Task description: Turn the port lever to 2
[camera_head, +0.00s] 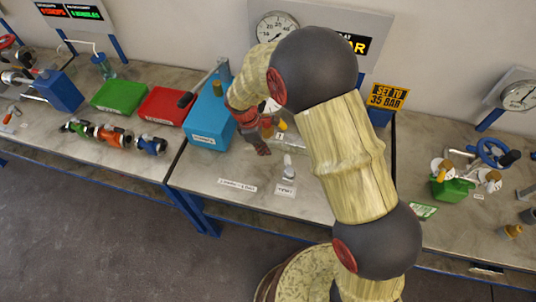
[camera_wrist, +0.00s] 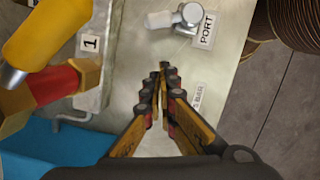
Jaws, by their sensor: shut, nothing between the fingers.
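The port lever (camera_head: 288,166) is a small pale handle on the middle bench, above the PORT label (camera_head: 286,190). In the wrist view the lever (camera_wrist: 162,19) has a white handle pointing left from a round metal hub, with the PORT label (camera_wrist: 205,30) beside it. A tag marked 1 (camera_wrist: 91,43) lies to the left of the lever; no 2 is readable. My gripper (camera_head: 264,151) is left of the lever in the head view. In the wrist view its fingertips (camera_wrist: 164,67) are together, empty and apart from the lever.
A yellow handle (camera_wrist: 45,42) and a red-and-brass fitting (camera_wrist: 62,82) stand close left of my gripper in the wrist view. A blue pump box (camera_head: 209,122) stands left on the bench. A SET TO 35 BAR sign (camera_head: 389,96) hangs behind.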

